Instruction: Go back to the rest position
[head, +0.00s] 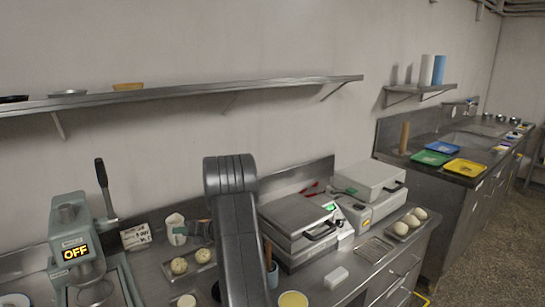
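My arm (237,235) rises from the bottom edge in the middle of the head view and bends at its top, in front of the counter. My gripper cannot be made out; the arm may hide it. A small dark shape beside the white jug, at the arm's left edge, is too unclear to name. Whether the gripper holds anything does not show.
A machine showing OFF (75,253) stands at left. A white jug (176,229) and dough balls (179,266) lie left of my arm, two box-shaped appliances (298,220) right of it. A wall shelf (200,92) runs above. Colored trays (465,167) lie on the far-right counter.

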